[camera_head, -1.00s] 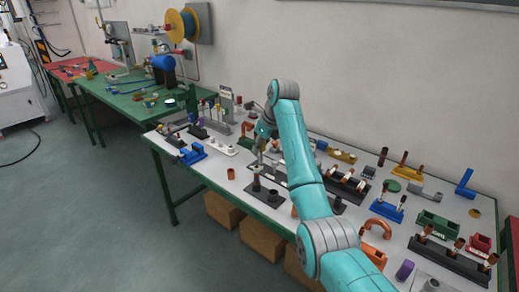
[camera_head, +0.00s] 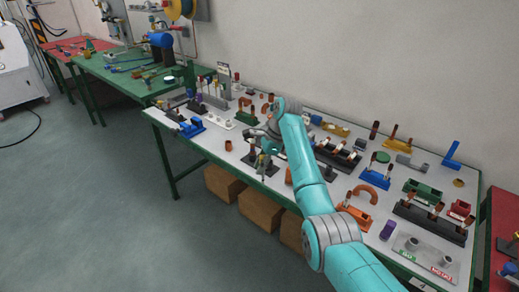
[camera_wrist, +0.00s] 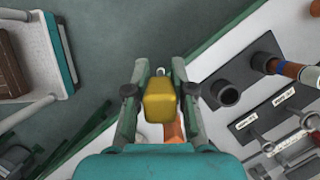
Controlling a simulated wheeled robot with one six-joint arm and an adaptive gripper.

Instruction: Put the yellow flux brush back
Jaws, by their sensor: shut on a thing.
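In the wrist view, a yellow block-shaped part (camera_wrist: 160,100), which I take to be the yellow flux brush's handle, sits between the fingers of my gripper (camera_wrist: 161,88). The fingers are closed on its two sides. A small grey metal tip shows at its far end. In the head view, my gripper (camera_head: 262,152) is over the left-middle part of the workbench, near a dark holder. The brush is too small and too covered to make out there.
In the wrist view, a dark base with round sockets (camera_wrist: 228,94) lies right of my gripper. Labelled plates are below it. A copper-coloured piece shows under the yellow part. In the head view, a copper cup (camera_head: 228,145) stands near the bench's front edge; racks crowd the right.

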